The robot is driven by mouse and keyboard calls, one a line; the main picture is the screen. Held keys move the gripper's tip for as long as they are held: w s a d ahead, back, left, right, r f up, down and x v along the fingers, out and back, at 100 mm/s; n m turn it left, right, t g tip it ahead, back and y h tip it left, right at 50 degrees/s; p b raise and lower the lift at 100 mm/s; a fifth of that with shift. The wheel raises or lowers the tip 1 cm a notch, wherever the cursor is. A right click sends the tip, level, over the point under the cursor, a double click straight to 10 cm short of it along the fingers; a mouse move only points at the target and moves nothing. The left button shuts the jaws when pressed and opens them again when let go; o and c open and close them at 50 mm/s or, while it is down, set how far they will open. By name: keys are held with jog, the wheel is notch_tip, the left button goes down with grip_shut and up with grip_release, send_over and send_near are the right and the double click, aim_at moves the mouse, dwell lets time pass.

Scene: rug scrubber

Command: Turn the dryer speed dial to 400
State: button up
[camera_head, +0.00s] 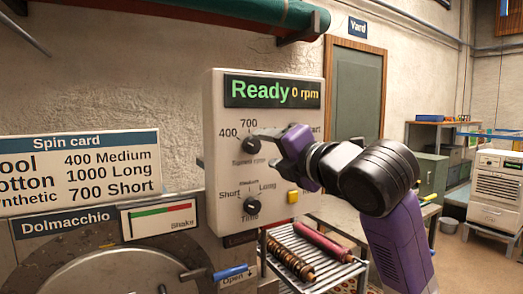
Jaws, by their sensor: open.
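The speed dial (248,145) is a dark round knob on the upper part of the pale control panel (214,175). The labels 400 and 700 show to its upper left and above it. The label to its right is hidden by my gripper, and I cannot tell exactly where its pointer aims. The display (272,92) reads "Ready 0 rpm". My gripper (268,148), dark and purple, is open just right of the speed dial, with its fingers toward it. I cannot tell whether a finger touches the knob.
The time dial (251,206) and a yellow button (293,197) sit lower on the panel. A spin card (78,171) is at left, above the dryer's round lid (125,275). A rack (315,262) with rollers stands below the panel.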

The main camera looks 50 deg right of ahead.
jog(key=shift+v, duration=1.2)
